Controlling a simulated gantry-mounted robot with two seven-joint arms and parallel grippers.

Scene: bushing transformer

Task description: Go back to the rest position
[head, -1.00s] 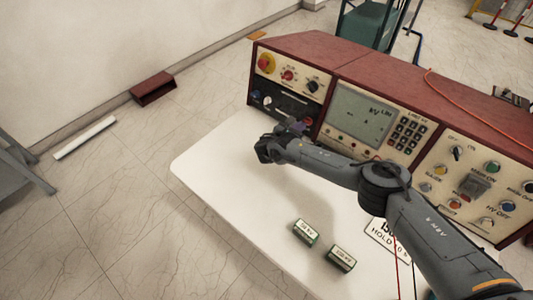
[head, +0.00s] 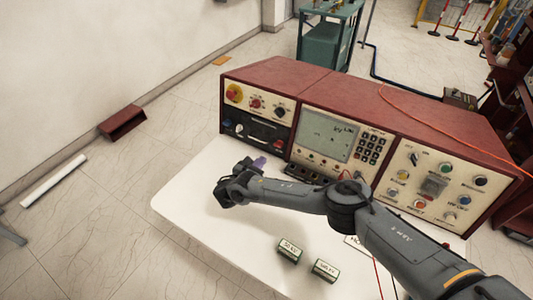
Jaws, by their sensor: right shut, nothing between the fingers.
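My right arm reaches in from the lower right over the white table (head: 180,210). My right gripper (head: 230,190) is shut and empty above the table's left part, in front of the control console (head: 300,85). It is apart from the console's front panel in the picture, though the exact gap is hard to judge. My left gripper is not in view.
Two small green labelled blocks (head: 289,250) and (head: 325,270) lie on the table below my right arm. Red wires (head: 376,275) hang near the forearm. An orange cable (head: 425,118) lies over the console top. The floor at left is mostly clear.

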